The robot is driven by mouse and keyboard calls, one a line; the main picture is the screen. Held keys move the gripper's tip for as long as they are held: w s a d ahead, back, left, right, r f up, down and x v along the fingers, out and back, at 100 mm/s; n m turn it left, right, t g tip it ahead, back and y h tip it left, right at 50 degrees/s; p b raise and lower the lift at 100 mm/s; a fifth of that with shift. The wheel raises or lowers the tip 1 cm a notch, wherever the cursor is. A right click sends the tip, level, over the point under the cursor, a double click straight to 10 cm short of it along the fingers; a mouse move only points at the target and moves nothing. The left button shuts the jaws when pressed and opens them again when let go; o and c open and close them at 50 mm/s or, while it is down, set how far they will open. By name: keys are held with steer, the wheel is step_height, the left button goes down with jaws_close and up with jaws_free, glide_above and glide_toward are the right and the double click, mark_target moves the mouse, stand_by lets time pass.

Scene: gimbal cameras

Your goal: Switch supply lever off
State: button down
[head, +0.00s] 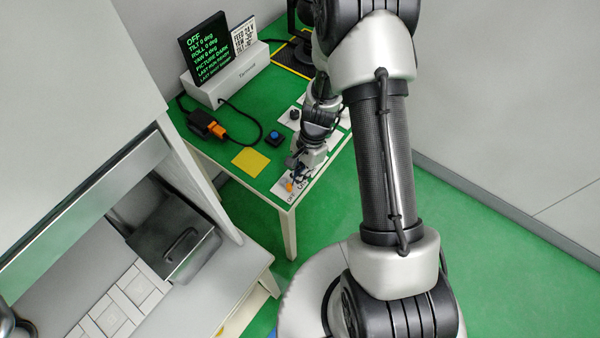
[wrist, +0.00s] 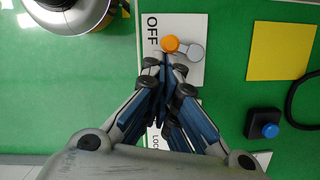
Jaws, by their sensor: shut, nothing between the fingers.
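The supply lever shows in the wrist view as an orange knob (wrist: 171,44) joined to a grey rounded part (wrist: 193,52) on a white plate (wrist: 190,75). The knob lies on the side next to the printed OFF. In the head view the orange knob (head: 289,186) is at the table's front corner, partly behind my gripper. My gripper (wrist: 166,62) is shut and empty, its fingertips right beside the knob; I cannot tell whether they touch it. It also shows in the head view (head: 297,172). The screen (head: 204,48) reads OFF at the top and PICTURE DARK lower down.
A yellow square (wrist: 280,50) and a blue button (wrist: 270,130) lie right of the plate in the wrist view. A white terminal box (head: 225,83) and a cable with an orange connector (head: 216,130) stand farther back. A grey rounded object (wrist: 72,12) is at the wrist view's upper left.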

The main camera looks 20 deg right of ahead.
steer(key=shift+w, duration=0.1)
steer(key=shift+w+a, duration=0.5)
steer(key=shift+w, duration=0.1)
steer(key=v, duration=1.2)
stand_by(0.4)
